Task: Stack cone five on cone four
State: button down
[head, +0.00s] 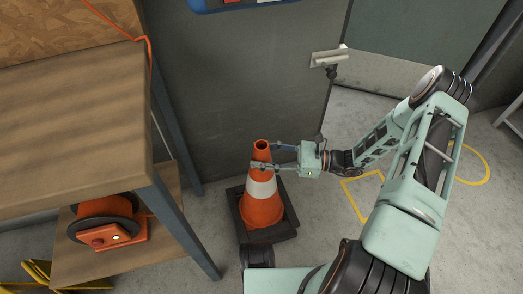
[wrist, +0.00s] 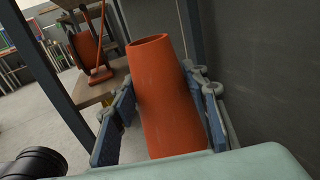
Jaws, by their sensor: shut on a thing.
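An orange cone (head: 262,208) with a white band and a dark square base stands upright on the floor beside the workbench leg. Its base looks layered; I cannot tell whether another cone is under it. No number is readable, so I cannot tell cone four from cone five. My gripper (head: 264,155) reaches in from the right and is shut on the upper part of the cone, just below its open top. In the wrist view, the orange cone top (wrist: 164,90) sits between the two blue finger pads of my gripper (wrist: 165,118).
A wooden workbench (head: 75,100) with grey legs stands at the left. An orange hose reel (head: 108,225) sits on its lower shelf. A grey panel (head: 240,80) rises behind the cone, with a handle (head: 329,56) at its right. Yellow lines mark the floor at the right.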

notch_tip(320, 180, down, 7)
jog(key=shift+r, duration=0.2)
dwell(0.5)
jog(key=shift+f, duration=0.1)
jog(key=c, duration=1)
grip_release()
jog(key=shift+c, duration=0.2)
jog(key=s+d, duration=0.1)
jog(key=d, duration=1.1)
jog(key=shift+s, duration=0.25)
